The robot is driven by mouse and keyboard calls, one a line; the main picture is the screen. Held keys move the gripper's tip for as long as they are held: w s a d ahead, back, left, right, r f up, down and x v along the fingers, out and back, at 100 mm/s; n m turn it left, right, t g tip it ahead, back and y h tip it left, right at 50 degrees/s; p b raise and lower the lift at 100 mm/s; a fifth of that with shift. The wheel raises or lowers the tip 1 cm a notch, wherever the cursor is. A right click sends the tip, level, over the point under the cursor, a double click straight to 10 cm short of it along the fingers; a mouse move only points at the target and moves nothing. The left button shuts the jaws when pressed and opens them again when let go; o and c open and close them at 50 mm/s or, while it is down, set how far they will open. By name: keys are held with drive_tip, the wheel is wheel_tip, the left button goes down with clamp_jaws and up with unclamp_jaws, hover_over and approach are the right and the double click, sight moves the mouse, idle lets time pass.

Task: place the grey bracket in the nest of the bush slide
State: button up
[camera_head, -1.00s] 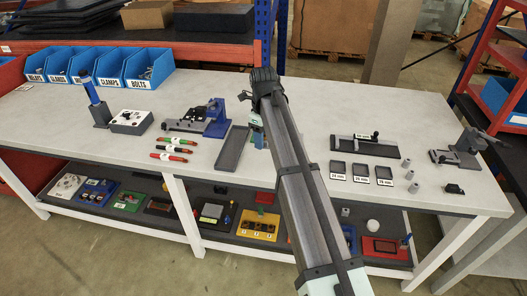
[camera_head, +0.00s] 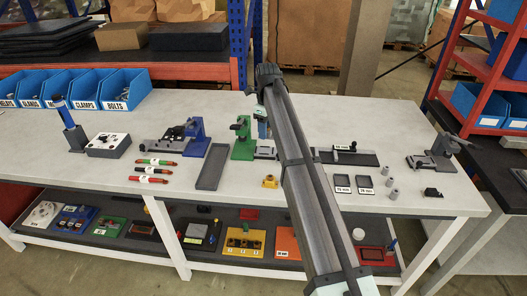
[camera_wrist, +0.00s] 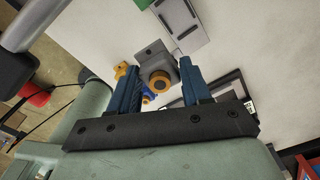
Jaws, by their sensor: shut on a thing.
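The grey bracket (camera_wrist: 152,58), a block with an orange ring on its face, is between the two blue fingers of my gripper (camera_wrist: 160,76) in the wrist view, and they are shut on it. In the head view my arm hides the bracket and most of the gripper. A green upright (camera_head: 242,138) with a grey plate beside it stands left of my arm; it looks like the bush slide. The wrist view shows a slotted grey plate (camera_wrist: 182,20) beyond the bracket, apart from it. I cannot make out the nest clearly.
A yellow piece (camera_head: 270,181) lies near the bench's front edge, left of my arm. A blue fixture (camera_head: 196,138), a dark grey tray (camera_head: 213,168) and several markers (camera_head: 153,170) are further left. A black gauge plate (camera_head: 352,158) and small grey cylinders (camera_head: 389,182) are to the right.

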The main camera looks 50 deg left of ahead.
sight(264, 151)
drive_tip(key=w+a, duration=0.2)
drive_tip(key=a, duration=0.2)
drive_tip(key=shift+n, duration=0.5)
drive_tip(key=shift+w+f, duration=0.15)
drive_tip(key=shift+f, duration=4.9)
drive_tip(key=o, duration=1.2)
drive_tip(key=shift+o, duration=0.2)
wheel_tip(264, 151, up, 12)
